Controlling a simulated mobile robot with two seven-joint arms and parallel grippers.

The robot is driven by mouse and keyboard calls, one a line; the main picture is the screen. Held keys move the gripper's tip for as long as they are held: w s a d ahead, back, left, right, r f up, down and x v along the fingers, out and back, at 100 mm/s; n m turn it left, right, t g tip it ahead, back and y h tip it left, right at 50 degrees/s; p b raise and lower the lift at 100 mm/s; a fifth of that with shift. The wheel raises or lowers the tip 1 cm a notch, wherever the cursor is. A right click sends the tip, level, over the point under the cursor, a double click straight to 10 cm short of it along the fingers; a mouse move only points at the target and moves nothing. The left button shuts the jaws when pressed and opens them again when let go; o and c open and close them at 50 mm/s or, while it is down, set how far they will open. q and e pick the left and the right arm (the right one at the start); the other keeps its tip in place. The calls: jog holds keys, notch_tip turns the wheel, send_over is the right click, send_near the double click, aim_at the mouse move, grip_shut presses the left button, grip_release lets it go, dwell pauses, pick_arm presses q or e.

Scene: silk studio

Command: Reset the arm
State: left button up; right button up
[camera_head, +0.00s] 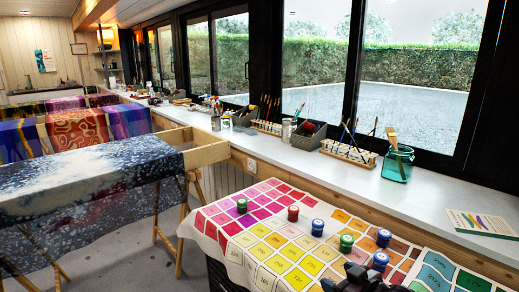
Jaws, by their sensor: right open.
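My right gripper (362,280) is dark and comes in at the bottom edge, over the near part of the colour chart cloth. It is open, and I see nothing held in it. Most of the arm behind it lies outside the view. My left gripper is not in view. The colour chart (262,252) covers the near table with numbered squares in pink, yellow, orange and blue.
Several small paint jars stand on the chart, including a blue jar (380,261) close to my right gripper and a green jar (346,243). A white window ledge (300,153) holds brush racks and a teal glass jar (398,165). Patterned silk (90,180) hangs on frames at left.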

jog(key=s+d+f+m+h, duration=0.2)
jog(key=s+f, duration=0.3)
jog(key=s, duration=0.5)
jog(key=s+d+f+m+h, duration=0.2)
jog(key=s+f, duration=0.3)
jog(key=s, duration=0.5)
jog(key=s+d+f+m+g+h+p, duration=0.1)
jog(key=s+f, duration=0.4)
jog(key=s, duration=0.6)
jog(key=d+h, duration=0.1)
jog(key=d, duration=0.1)
jog(key=shift+d+f+m, duration=0.25)
jog(key=shift+d+m, duration=0.05)
jog(key=shift+m, duration=0.1)
